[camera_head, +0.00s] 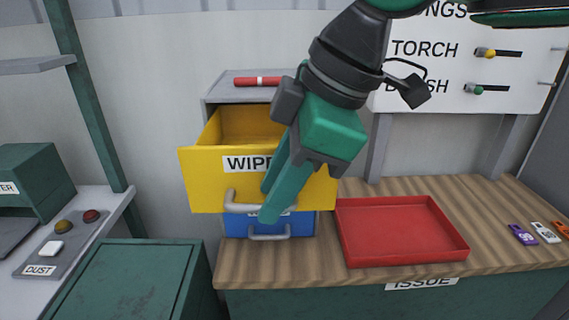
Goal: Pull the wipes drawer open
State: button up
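The yellow drawer (210,180), with a partly covered label reading "WIPE", stands out from its grey cabinet (214,96). Its open top shows the inside, and I see nothing in the part that is visible. Its pale bar handle (236,205) is on the lower front. My gripper (270,212) comes down from the upper right in front of the drawer. Its green fingers overlap the right part of the handle and hide it. I cannot tell whether they grip the handle or only stand in front of it.
A blue drawer (235,222) sits shut below. A red marker-like stick (257,81) lies on the cabinet. A red tray (400,230) and several small tags (523,235) are on the wooden counter to the right. A green box (125,280) stands at front left.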

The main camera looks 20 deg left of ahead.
jog(key=v, duration=1)
jog(key=shift+r, duration=0.2)
